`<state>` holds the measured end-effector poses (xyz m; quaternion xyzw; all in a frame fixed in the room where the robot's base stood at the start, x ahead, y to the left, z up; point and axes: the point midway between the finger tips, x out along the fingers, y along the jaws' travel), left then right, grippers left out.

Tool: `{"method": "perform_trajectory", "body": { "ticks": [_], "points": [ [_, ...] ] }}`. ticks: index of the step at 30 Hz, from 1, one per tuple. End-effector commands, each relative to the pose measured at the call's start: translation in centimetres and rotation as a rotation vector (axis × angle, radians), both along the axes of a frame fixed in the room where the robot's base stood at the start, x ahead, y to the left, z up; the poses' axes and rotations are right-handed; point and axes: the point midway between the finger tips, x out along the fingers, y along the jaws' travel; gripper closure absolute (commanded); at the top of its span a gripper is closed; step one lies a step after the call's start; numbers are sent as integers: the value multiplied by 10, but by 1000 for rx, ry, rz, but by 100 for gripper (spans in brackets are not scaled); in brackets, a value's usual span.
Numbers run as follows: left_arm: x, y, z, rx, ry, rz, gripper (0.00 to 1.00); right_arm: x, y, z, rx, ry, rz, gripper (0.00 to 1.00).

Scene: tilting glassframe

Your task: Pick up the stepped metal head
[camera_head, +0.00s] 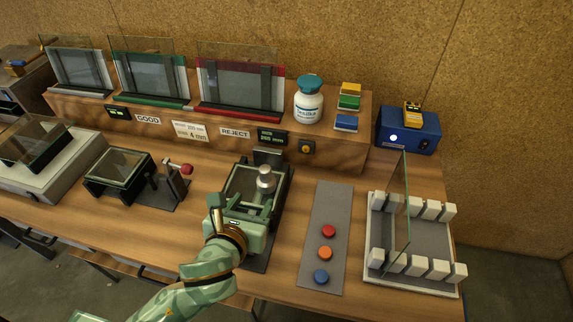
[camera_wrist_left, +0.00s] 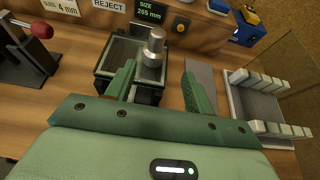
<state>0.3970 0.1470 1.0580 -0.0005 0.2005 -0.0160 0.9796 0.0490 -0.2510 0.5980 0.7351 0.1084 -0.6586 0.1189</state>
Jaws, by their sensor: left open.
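The stepped metal head (camera_head: 265,178) is a small silver stepped cylinder standing upright over the dark glass-topped frame device (camera_head: 240,181) at mid-table. In the left wrist view the metal head (camera_wrist_left: 153,48) appears ahead of the gap between the fingers, nearer the left finger. My left gripper (camera_head: 242,208) is green, open and empty, on the near side of the head. Its two fingers also show in the left wrist view (camera_wrist_left: 158,72), spread apart with nothing between their tips. Part of the device is hidden behind the gripper. My right gripper is out of view.
A grey strip with red (camera_head: 328,231), orange and blue discs lies to the right. Beyond it is a tray with white blocks (camera_head: 416,270) and an upright glass pane. A red-knobbed device (camera_head: 187,169) stands left. A shelf with glass frames and a white jar (camera_head: 308,101) runs behind.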

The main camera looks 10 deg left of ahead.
Motion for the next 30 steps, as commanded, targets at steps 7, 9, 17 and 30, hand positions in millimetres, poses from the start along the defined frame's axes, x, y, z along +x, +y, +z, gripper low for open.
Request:
{"method": "perform_trajectory", "body": {
  "ticks": [7, 9, 17, 30],
  "points": [
    [41, -1, -18, 10, -3, -1, 47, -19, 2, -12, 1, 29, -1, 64],
    [58, -2, -26, 10, -2, -2, 47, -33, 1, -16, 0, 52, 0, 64],
    [97, -3, -42, 7, -1, -3, 47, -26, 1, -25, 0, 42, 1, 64],
    [147, 3, -63, 8, 0, -2, 47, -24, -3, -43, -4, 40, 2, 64]
  ]
}}
